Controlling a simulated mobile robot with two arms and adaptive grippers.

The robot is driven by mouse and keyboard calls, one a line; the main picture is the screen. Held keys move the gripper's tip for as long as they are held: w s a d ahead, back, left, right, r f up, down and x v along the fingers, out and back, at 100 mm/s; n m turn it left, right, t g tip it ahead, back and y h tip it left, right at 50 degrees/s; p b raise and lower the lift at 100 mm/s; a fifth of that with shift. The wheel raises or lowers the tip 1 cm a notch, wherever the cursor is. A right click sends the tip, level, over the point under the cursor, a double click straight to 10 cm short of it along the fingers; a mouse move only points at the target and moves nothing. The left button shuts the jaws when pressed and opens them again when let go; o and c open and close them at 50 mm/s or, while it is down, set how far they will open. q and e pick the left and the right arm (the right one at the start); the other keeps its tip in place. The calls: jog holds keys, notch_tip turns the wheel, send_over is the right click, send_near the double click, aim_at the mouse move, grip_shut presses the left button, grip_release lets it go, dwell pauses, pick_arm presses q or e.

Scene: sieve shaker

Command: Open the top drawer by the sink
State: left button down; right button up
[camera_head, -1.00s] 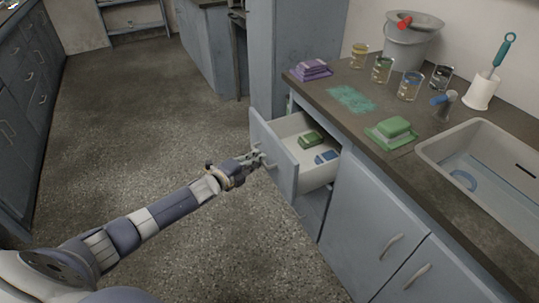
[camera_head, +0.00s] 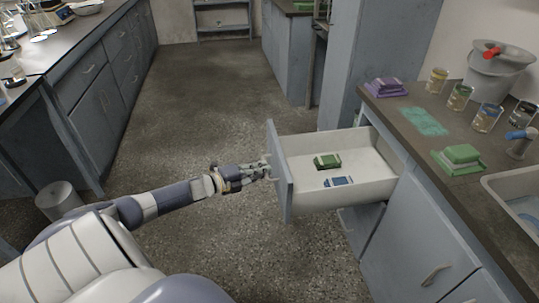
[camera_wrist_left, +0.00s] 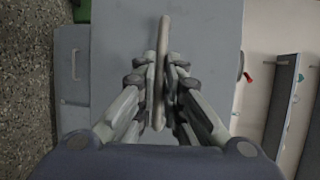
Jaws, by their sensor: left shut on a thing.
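The top drawer (camera_head: 345,201) by the sink is pulled far out of the counter cabinet in the head view. A green item (camera_head: 327,161) and a blue and white item (camera_head: 339,182) lie inside it. My left gripper (camera_head: 268,168) is at the outer face of the drawer front (camera_head: 281,180). In the left wrist view, its fingers (camera_wrist_left: 164,85) are shut on the drawer's bar handle (camera_wrist_left: 163,40). The sink (camera_head: 520,195) is partly cut off at the right edge. My right gripper is not in view.
The counter (camera_head: 405,100) bears a purple stack (camera_head: 385,87), a teal cloth (camera_head: 424,122), a green sponge on a tray (camera_head: 460,157), several beakers and a metal bucket (camera_head: 495,75). The floor (camera_head: 200,110) left of the drawer is clear. A bin (camera_head: 60,203) stands at left.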

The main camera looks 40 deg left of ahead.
pick_arm(q)
jog(key=shift+s+a, duration=0.1)
jog(key=shift+s, duration=0.05)
jog(key=c, duration=1.7)
grip_release()
jog(key=shift+s, duration=0.1)
jog(key=v, duration=1.1)
jog(key=shift+s, duration=0.4)
jog(key=shift+a+r, duration=0.1)
